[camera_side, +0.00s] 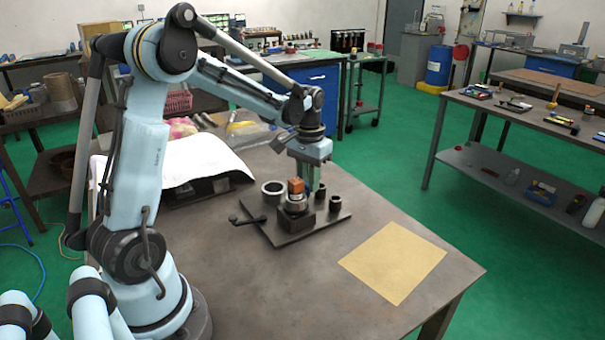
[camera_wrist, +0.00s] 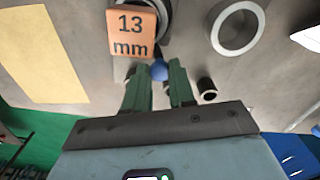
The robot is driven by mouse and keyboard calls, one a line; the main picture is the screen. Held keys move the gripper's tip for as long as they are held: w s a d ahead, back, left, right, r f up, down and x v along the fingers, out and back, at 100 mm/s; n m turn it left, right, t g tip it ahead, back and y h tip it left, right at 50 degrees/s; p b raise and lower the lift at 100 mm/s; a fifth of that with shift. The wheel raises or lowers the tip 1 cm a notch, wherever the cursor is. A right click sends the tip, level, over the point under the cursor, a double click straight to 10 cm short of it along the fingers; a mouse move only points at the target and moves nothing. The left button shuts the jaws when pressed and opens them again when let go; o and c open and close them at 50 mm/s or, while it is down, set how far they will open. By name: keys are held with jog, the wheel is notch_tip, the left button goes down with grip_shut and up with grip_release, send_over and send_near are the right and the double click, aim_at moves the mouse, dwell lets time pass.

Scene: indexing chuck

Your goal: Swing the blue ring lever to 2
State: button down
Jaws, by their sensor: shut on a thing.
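The blue ring lever shows as a blue knob (camera_wrist: 159,71) between my gripper's green fingertips in the wrist view. My gripper (camera_wrist: 162,68) is shut on it. In the side view my gripper (camera_side: 312,182) points down just behind and right of the chuck (camera_side: 294,204); the blue lever cannot be made out there. An orange block (camera_side: 296,186) stands on top of the chuck. No position mark such as 2 is readable.
The chuck sits on a dark plate (camera_side: 283,236) with a black handle (camera_side: 245,219) at its left. A grey ring (camera_side: 272,189) and black sockets (camera_side: 335,203) stand around it. A tan sheet (camera_side: 393,262) lies flat at the right; the table beside it is clear.

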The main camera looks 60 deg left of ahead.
dwell(0.4)
jog(key=c, duration=0.9)
grip_release()
jog(key=shift+c, duration=0.2)
notch_tip(320, 180, up, 12)
jog(key=shift+r, duration=0.1)
